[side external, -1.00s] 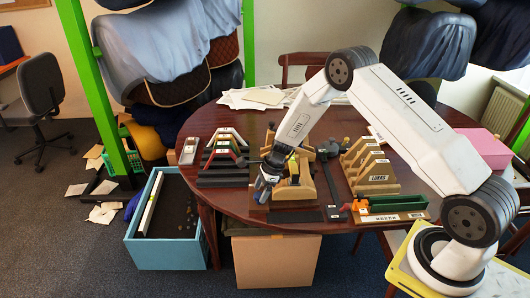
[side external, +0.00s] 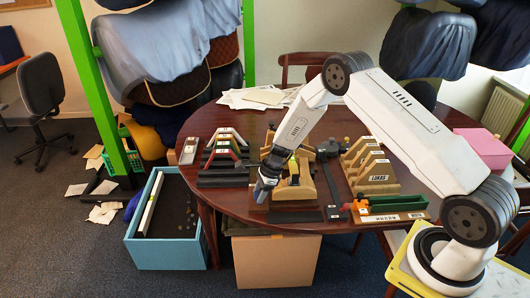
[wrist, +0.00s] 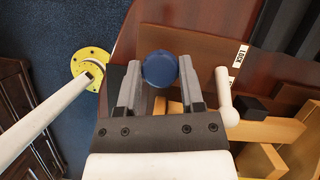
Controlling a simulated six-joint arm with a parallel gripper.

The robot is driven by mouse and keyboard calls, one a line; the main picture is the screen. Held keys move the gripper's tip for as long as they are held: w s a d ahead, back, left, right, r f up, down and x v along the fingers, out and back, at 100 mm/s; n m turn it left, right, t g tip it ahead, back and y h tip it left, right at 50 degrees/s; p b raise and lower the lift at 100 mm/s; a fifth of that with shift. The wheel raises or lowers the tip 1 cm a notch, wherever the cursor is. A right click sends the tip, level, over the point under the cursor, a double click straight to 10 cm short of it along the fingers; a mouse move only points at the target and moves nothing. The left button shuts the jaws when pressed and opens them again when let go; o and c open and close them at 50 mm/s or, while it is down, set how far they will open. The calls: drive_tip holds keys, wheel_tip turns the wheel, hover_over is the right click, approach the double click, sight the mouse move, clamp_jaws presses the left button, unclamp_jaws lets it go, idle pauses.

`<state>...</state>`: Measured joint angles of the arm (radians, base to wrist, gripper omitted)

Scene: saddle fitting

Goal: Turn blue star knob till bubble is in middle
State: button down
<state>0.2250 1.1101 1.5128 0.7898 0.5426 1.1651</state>
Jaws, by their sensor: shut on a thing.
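The blue star knob (wrist: 160,69) shows in the wrist view as a dark blue round head between the two fingers of my gripper (wrist: 160,88). The fingers are closed on its sides. In the side view my gripper (side external: 263,190) points down at the front left of a wooden fixture (side external: 308,183) at the table's near edge. The knob is mostly hidden by the gripper there. A small yellow piece (side external: 293,167) stands on the fixture; I cannot tell if it is the bubble vial. The bubble cannot be made out in either view.
A white ball-ended lever (wrist: 226,98) is close to the right finger in the wrist view. A wooden rack (side external: 375,178) stands to the right, dark stands (side external: 222,165) to the left. A blue open box (side external: 165,250) is on the floor below the table edge.

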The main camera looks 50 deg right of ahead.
drive_tip(key=n+g, duration=0.1)
drive_tip(key=n, duration=0.3)
drive_tip(key=shift+w+g+y, duration=0.1)
drive_tip(key=shift+g+y, duration=0.3)
drive_tip(key=shift+c, duration=1.1)
unclamp_jaws()
drive_tip(key=v, duration=0.7)
drive_tip(key=shift+r, duration=0.4)
drive_tip(key=shift+d, duration=0.15)
